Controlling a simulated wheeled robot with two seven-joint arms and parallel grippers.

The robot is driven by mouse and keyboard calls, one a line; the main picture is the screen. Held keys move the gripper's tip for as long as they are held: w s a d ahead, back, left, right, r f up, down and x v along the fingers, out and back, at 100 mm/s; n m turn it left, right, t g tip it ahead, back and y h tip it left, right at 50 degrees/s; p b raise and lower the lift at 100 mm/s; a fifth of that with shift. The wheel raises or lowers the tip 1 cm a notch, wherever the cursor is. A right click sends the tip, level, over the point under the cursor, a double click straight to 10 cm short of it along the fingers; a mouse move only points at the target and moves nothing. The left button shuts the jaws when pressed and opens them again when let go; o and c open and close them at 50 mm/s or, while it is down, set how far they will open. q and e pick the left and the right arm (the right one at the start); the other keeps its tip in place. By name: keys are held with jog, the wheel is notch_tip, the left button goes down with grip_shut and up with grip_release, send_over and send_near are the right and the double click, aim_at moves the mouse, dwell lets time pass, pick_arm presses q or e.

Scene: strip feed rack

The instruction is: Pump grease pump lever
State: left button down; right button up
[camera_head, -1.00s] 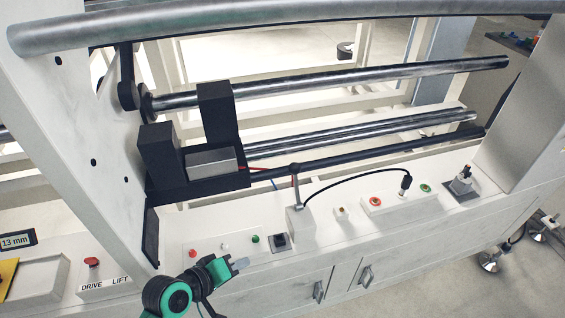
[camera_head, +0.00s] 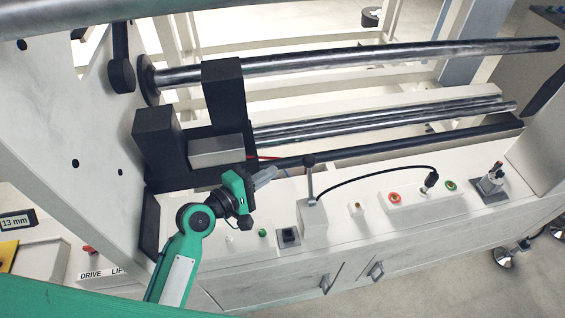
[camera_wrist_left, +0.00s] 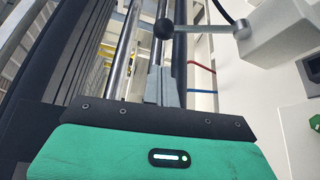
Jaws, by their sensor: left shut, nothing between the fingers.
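The pump lever is a short metal rod with a black ball knob (camera_head: 309,161). It rises from a white pump box (camera_head: 314,222) on the machine's ledge, and a black hose runs from the box to the right. My left gripper (camera_head: 272,174) is shut and empty, to the left of the knob and apart from it in the head view. In the left wrist view the shut grey fingers (camera_wrist_left: 161,86) point towards the lever, with the knob (camera_wrist_left: 164,28) just beyond their tips and the white box (camera_wrist_left: 275,32) at the upper right. My right gripper is not in view.
A black block unit (camera_head: 170,150) stands behind my left arm, with steel rollers (camera_head: 400,55) running to the right. Red and green buttons (camera_head: 394,197), a dark switch (camera_head: 288,237) and a small joystick (camera_head: 491,182) sit along the ledge. A blue and a red wire show near the fingers.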

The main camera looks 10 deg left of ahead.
aim_at(310, 180)
pick_arm(q)
jog(key=r+p+x, duration=0.1)
jog(key=x, duration=0.8)
jog(key=shift+f, duration=0.45)
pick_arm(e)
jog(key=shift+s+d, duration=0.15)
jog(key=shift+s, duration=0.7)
pick_arm(q)
jog(key=shift+d, duration=0.1)
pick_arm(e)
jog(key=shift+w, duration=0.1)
